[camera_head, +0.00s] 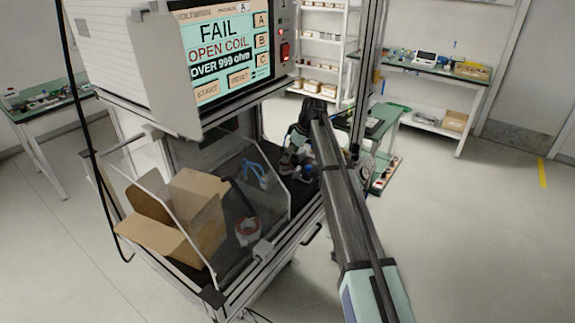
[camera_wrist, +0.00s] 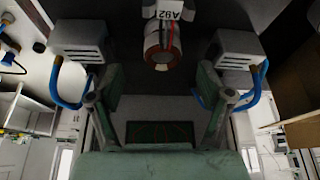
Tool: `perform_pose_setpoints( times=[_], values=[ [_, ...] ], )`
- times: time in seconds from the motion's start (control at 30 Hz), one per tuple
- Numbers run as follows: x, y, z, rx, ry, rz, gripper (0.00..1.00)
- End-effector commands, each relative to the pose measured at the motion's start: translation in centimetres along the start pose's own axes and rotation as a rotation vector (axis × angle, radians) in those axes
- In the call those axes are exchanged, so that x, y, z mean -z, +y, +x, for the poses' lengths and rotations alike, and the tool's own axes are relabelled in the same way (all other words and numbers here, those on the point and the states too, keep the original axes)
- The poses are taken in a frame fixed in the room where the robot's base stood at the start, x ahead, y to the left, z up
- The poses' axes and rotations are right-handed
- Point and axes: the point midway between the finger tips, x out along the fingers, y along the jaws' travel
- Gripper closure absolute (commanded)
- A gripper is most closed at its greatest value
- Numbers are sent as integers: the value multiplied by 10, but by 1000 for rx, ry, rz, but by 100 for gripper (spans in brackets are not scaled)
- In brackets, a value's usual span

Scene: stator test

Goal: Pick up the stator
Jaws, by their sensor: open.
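My gripper (camera_wrist: 160,80) is open, with one finger on each side of the picture. The stator appears beyond the fingertips, roughly centred between them, and nothing is held. In the head view my gripper (camera_head: 297,150) is at the right end of the test bench, small and dark. I cannot make out the tagged stator there.
Two grey blocks (camera_wrist: 78,42) (camera_wrist: 240,43) with blue cables flank the stator. The tester screen (camera_head: 222,50) reads FAIL, OPEN COIL, OVER 999 ohm. A clear panel (camera_head: 265,165), an open cardboard box (camera_head: 205,190) and a reddish-white ring (camera_head: 247,232) are at the bench.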

Motion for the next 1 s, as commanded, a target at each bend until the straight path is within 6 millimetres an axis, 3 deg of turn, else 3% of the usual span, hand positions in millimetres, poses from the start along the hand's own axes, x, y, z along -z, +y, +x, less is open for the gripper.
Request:
perform_pose_setpoints(
  times=[0.17, 0.5, 0.73, 0.93, 1.0],
  values=[
    [2, -2, 10, 1, 0, 0, 21],
    [3, -3, 49, 0, 0, 0, 21],
    [2, -3, 51, -1, 0, 0, 21],
    [2, -3, 51, 0, 0, 0, 91],
    [2, -3, 51, 0, 0, 0, 91]
  ],
)
